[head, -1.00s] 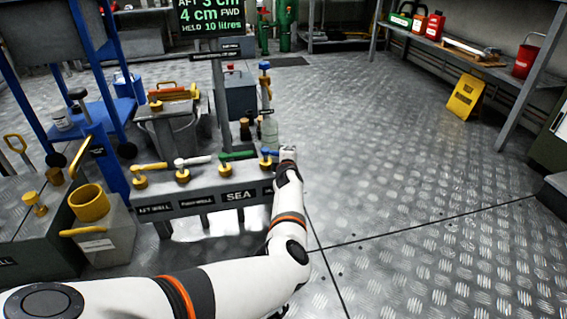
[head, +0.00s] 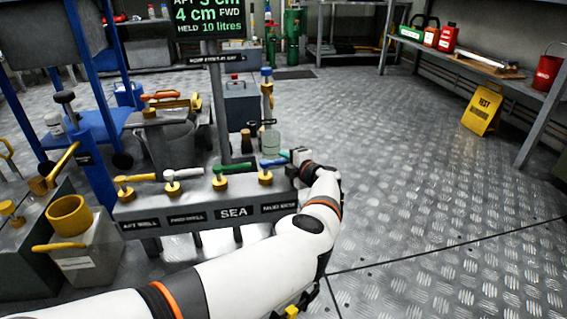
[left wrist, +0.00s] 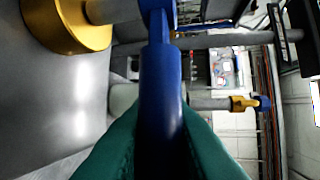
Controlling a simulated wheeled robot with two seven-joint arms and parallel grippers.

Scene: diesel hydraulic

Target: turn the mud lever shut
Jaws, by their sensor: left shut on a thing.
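A grey manifold (head: 207,212) in the head view carries a row of levers on brass hubs: yellow (head: 137,178), white (head: 184,173), green (head: 233,169) and blue (head: 272,163). The right-hand label below the blue lever is too small to read surely. My left gripper (head: 297,158) is at the blue lever's right end. In the left wrist view its green pads (left wrist: 160,140) are shut on the blue lever (left wrist: 160,85), with the brass hub (left wrist: 72,25) at top left. The fingertips are small in the head view. My right gripper is not in view.
A vertical pipe with a blue-topped brass valve (head: 267,86) stands behind the blue lever. A display (head: 207,15) stands above the manifold. A grey box with a yellow cup (head: 68,215) is at left. The floor on the right is clear up to a yellow sign (head: 482,108).

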